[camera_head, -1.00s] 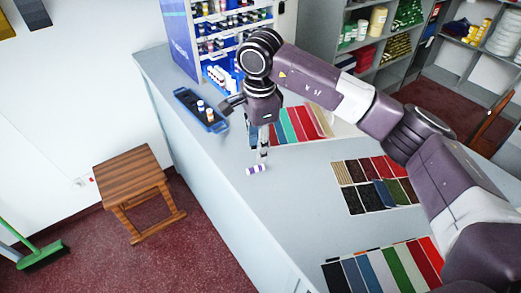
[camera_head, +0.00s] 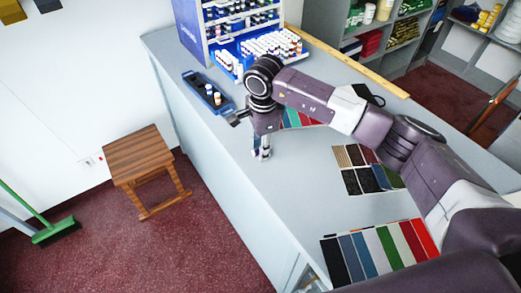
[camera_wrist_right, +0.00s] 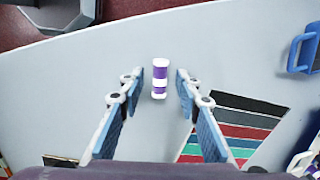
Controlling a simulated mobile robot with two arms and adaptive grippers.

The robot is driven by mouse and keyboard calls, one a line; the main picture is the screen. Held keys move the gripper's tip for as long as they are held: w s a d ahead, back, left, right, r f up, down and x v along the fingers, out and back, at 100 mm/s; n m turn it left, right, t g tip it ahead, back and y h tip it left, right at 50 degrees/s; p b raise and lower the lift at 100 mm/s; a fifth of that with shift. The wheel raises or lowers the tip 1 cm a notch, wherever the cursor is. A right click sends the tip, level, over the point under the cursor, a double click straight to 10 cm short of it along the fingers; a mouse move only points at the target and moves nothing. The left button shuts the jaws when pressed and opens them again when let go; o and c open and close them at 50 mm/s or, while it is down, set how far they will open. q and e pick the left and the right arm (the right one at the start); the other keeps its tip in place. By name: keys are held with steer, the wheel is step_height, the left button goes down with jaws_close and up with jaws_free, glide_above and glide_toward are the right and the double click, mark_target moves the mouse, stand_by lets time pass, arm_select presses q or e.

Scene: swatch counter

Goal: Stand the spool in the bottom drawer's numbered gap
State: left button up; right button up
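The spool (camera_wrist_right: 160,79), a small purple-and-white banded cylinder, lies on its side on the counter in the right wrist view. My right gripper (camera_wrist_right: 158,84) is open, with one finger on each side of the spool and visible space between them. In the head view my right gripper (camera_head: 262,154) points down at the counter, and the spool is hidden or too small to make out there. The blue bottom drawer (camera_head: 228,71) of the white-and-blue cabinet (camera_head: 188,28) is pulled out and holds rows of white-capped spools. Its numbered gap cannot be made out. My left gripper is not in view.
A blue tray (camera_head: 226,108) with a few spools stands left of my right gripper. Fabric swatch cards (camera_head: 375,255) lie on the counter (camera_head: 255,205). A wooden ruler (camera_head: 350,62) lies along the back edge. A wooden stool (camera_head: 140,155) stands on the floor.

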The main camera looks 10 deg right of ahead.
steer(key=c, duration=0.5)
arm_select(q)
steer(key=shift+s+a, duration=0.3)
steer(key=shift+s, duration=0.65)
arm_select(e)
steer(key=shift+c, duration=1.1)
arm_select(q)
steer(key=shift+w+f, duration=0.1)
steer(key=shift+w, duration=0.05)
